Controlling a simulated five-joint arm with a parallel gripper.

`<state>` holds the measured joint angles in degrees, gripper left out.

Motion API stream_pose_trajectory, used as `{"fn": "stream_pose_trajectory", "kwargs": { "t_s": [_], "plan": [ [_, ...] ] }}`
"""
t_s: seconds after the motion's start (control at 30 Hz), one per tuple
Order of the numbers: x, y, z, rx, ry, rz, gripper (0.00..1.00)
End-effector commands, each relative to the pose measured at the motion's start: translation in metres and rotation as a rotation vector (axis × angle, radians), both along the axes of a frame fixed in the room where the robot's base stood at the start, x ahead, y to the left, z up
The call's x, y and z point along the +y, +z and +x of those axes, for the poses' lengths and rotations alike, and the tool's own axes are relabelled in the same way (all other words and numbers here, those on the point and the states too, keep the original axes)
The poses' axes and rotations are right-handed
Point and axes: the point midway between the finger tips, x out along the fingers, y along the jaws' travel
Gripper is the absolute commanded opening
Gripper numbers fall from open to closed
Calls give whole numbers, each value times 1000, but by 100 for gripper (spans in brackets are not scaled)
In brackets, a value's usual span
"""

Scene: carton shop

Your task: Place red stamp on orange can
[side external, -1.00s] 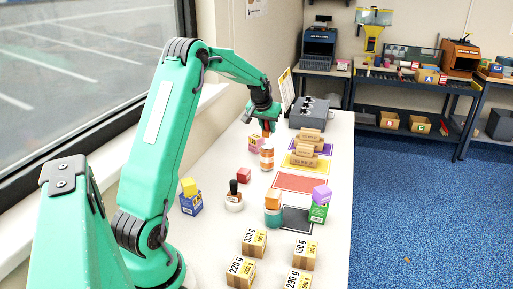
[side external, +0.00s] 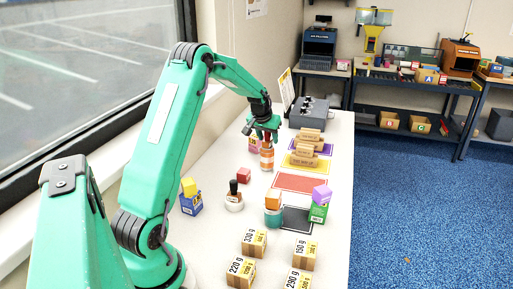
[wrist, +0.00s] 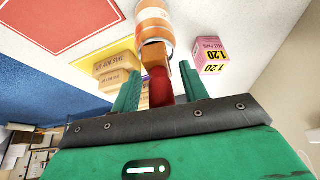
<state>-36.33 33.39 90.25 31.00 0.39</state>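The orange can (side external: 267,160), with white bands, stands upright on the table; its side also shows in the wrist view (wrist: 153,18). The red stamp has a red handle (wrist: 160,90) and an orange-brown block base (wrist: 155,56). The base appears to rest on top of the can; the exact contact is hard to see. My gripper (side external: 264,134) is directly above the can. In the wrist view its green fingers (wrist: 159,80) stand apart on both sides of the red handle, with visible gaps. The gripper's body hides the top of the handle.
A pink box (side external: 254,146) stands close to the left of the can. A red cube (side external: 244,175) and a dark-handled stamp (side external: 233,187) on a white pot stand nearer. The red mat (side external: 300,183) is clear.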

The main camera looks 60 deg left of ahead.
Motion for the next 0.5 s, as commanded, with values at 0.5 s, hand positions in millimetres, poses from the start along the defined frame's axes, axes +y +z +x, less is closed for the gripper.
{"fn": "stream_pose_trajectory", "kwargs": {
  "t_s": [0.5],
  "plan": [
    [-1,7,-1,-1,0,1,46]
  ]
}}
